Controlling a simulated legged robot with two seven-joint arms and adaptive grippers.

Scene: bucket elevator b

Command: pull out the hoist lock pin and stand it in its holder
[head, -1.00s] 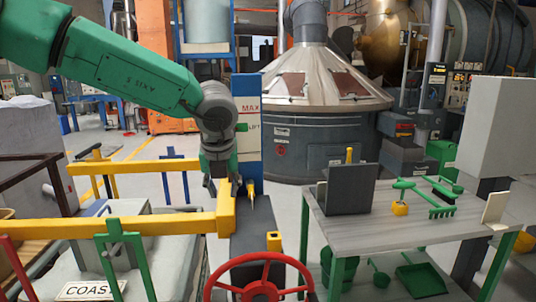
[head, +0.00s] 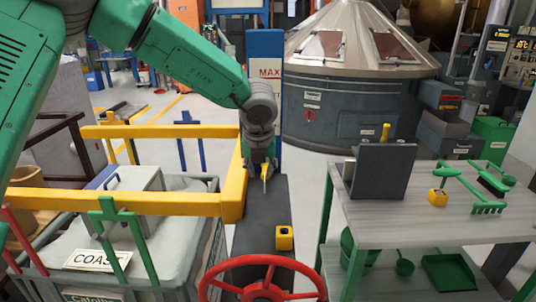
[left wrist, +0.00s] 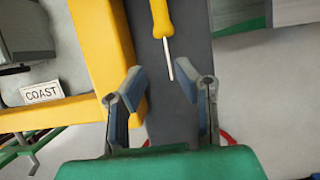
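A yellow-handled pin with a thin pale shaft (head: 266,172) shows by the dark grey upright surface near the end of the yellow frame. It also shows in the left wrist view (left wrist: 161,20), its shaft end lying toward the gap between my fingertips. My left gripper (head: 261,166) is at the pin in the head view. In the left wrist view its fingers (left wrist: 160,75) are spread, with no contact on the pin visible. A yellow block (head: 284,238) sits on the dark grey surface; I cannot tell whether it is the holder. My right gripper is not in view.
A red handwheel (head: 262,285) is in front. Yellow rails (head: 130,200) enclose a grey bin on the left. A table (head: 400,225) on the right bears a dark box (head: 383,172), a small yellow block (head: 437,196) and green tools (head: 487,208). A blue post (head: 267,100) stands behind.

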